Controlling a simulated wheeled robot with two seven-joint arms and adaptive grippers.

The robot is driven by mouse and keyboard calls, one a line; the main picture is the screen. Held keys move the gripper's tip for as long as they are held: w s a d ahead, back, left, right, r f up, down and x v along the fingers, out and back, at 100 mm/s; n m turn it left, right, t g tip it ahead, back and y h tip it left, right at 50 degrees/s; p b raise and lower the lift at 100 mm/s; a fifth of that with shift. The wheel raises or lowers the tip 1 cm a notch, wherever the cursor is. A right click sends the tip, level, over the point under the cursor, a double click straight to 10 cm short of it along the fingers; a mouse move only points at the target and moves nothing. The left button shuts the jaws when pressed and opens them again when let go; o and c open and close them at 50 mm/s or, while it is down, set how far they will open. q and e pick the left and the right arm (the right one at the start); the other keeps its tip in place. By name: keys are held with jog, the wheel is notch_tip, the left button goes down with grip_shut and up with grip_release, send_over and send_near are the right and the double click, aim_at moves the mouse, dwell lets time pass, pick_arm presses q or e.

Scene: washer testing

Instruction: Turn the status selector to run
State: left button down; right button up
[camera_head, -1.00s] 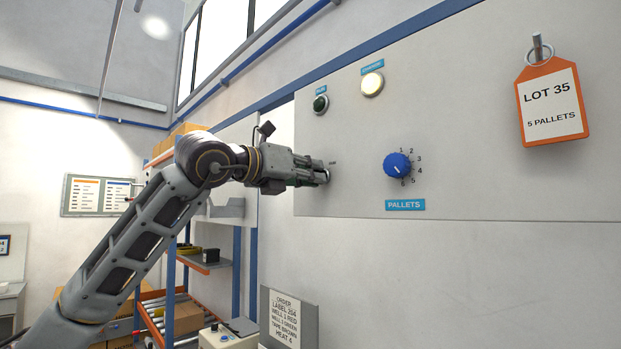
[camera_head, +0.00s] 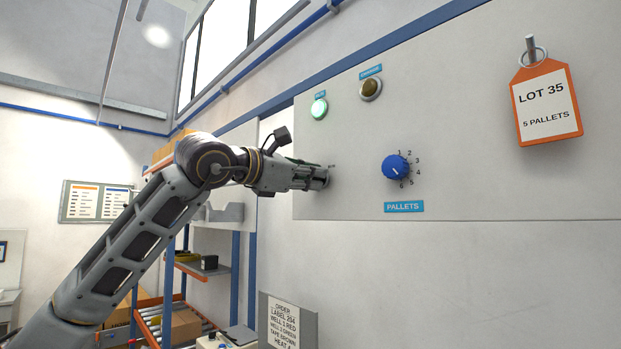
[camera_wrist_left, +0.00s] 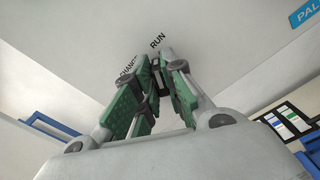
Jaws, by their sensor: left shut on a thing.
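My left gripper (camera_head: 322,178) reaches the grey panel (camera_head: 460,190) from the left and is shut on the status selector, which its fingers almost wholly hide. In the left wrist view the green-padded fingers (camera_wrist_left: 161,78) close together against the panel, and the gripper looks rolled. The printed word RUN (camera_wrist_left: 157,42) shows just beyond the fingertips, with a partly covered word beginning CHANG (camera_wrist_left: 129,68) to its left. I cannot see the selector's pointer. The green lamp (camera_head: 319,108) on the panel is lit. The amber lamp (camera_head: 370,88) is dark. My right gripper is not in view.
A blue pallets dial (camera_head: 396,167) with numbers around it sits right of my gripper. An orange-edged LOT 35 tag (camera_head: 546,103) hangs from a peg at the right. An order sign (camera_head: 287,322) stands below, and a shelf rack (camera_head: 183,268) is behind my arm.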

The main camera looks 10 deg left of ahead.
pick_arm(q)
jog(key=shift+m, duration=1)
jog(key=c, duration=1.5)
grip_release()
jog(key=shift+s, duration=0.1)
jog(key=v, duration=1.2)
jog(key=shift+f, duration=0.1)
